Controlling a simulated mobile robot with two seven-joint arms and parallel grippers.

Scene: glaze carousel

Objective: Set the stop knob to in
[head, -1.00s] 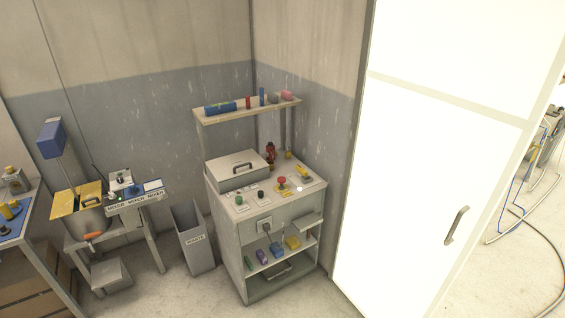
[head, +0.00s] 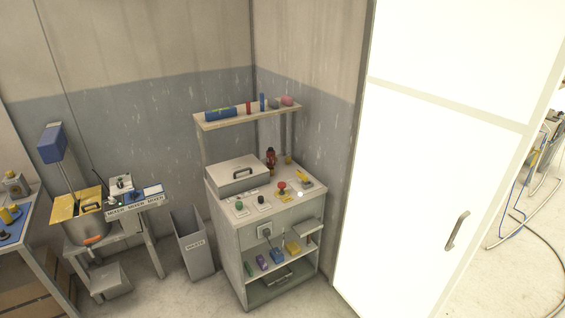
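A red mushroom-shaped knob (head: 282,186) stands on a yellow plate on top of the grey cabinet (head: 228,209), right of the middle of its front part. It looks like the stop knob, but its label is too small to read. I cannot tell from here whether it is in or out. Neither of my grippers is in view.
Beside the red knob are a green knob (head: 239,206), a black knob (head: 261,199) and a yellow-handled control (head: 305,181). A lidded box (head: 236,176) sits behind. A waste bin (head: 193,245) stands left and a white door (head: 430,180) right. Floor in front is clear.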

